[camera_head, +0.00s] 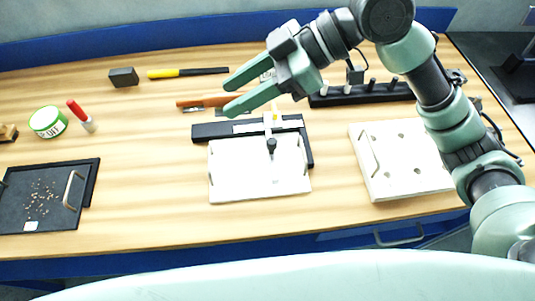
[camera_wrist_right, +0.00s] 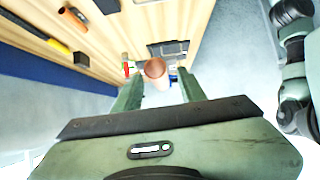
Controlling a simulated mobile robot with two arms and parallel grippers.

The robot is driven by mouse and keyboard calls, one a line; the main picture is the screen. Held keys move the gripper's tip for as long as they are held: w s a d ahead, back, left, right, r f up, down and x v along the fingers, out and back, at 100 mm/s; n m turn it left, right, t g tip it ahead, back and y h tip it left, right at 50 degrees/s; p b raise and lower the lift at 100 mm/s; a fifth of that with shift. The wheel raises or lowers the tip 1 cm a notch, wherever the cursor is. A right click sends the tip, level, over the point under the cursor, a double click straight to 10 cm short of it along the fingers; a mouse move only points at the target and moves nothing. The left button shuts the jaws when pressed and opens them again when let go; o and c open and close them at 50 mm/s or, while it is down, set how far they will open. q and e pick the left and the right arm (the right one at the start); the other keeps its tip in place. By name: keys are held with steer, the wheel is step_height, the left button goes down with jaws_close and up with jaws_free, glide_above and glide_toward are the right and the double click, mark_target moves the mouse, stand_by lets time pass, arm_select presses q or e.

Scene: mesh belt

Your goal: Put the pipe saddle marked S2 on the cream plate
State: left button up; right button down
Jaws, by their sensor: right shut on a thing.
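My right gripper (camera_head: 228,97) reaches in from the upper right, above the back middle of the table, fingers pointing left. In the right wrist view, a copper-brown rounded piece (camera_wrist_right: 155,68) sits between its fingers (camera_wrist_right: 160,82); the gripper is shut on it. I read no mark on the piece and cannot confirm that it is the pipe saddle S2. A pale plate (camera_head: 260,180) lies at the front middle, with a dark-knobbed fitting over it. Another pale cream plate (camera_head: 415,180) with several holes and a handle lies to the right. My left gripper is not in view.
A black rack (camera_head: 345,101) with upright pegs stands at the back right. An orange-handled tool (camera_head: 190,103) lies under the gripper.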

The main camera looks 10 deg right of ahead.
steer(key=p, duration=0.1)
glide_above(248, 163)
step_height(248, 163, down, 15)
steer(key=shift+r, duration=0.1)
step_height(248, 163, down, 4)
steer(key=shift+f, duration=0.35)
steer(key=shift+f, duration=0.1)
steer(key=c, duration=0.8)
jaws_free()
